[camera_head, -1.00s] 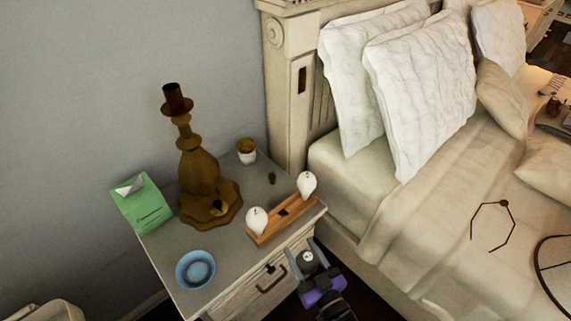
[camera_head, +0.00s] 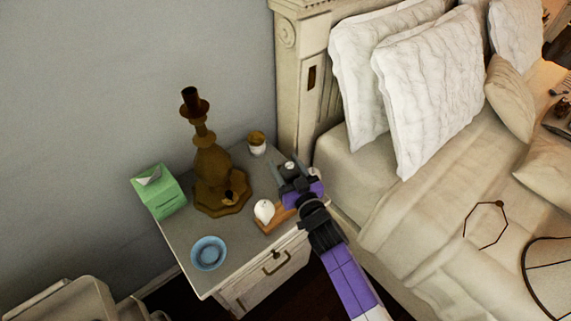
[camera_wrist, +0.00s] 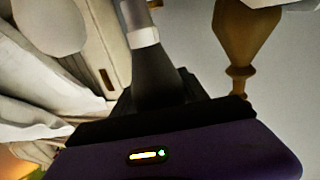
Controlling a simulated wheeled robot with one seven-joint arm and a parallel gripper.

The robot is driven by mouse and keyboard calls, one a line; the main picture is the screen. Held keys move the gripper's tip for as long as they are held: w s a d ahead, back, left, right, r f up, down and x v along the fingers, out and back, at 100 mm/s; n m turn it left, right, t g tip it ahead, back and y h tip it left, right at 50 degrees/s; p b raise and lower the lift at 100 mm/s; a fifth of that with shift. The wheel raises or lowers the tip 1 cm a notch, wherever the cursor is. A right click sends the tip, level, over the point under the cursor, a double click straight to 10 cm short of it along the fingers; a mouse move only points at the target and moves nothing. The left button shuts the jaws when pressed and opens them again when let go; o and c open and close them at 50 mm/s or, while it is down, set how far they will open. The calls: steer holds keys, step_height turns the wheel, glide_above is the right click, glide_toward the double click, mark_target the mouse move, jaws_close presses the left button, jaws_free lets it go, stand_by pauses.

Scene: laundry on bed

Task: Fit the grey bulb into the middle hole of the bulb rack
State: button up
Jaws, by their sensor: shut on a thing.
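The wooden bulb rack (camera_head: 271,222) lies along the right side of the nightstand top. A white bulb (camera_head: 264,211) stands in its left end. My gripper (camera_head: 289,172) is above the rack, between the camera and the rack's right part, and covers the middle hole. It is shut on the grey bulb (camera_head: 290,165), of which only a small pale top shows between the fingers. A pale patch (camera_head: 317,171) beside the gripper may be the right white bulb. In the wrist view I cannot tell the bulb's fit or its height over the rack.
A brown lamp base (camera_head: 213,180) stands left of the gripper. A white and gold jar (camera_head: 257,143) is at the back. A blue bowl (camera_head: 208,253) and a green tissue box (camera_head: 158,192) are on the left. The bed (camera_head: 350,175) borders the nightstand on the right.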

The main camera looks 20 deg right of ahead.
steer(key=shift+s, duration=0.1)
step_height(320, 180, down, 8)
steer(key=b, duration=0.7)
steer(key=shift+f+b, duration=0.8)
stand_by(1.2)
steer(key=o, duration=1.4)
steer(key=shift+s+d+p, duration=0.15)
steer(key=shift+s+p, duration=0.35)
steer(key=shift+s, duration=3.4)
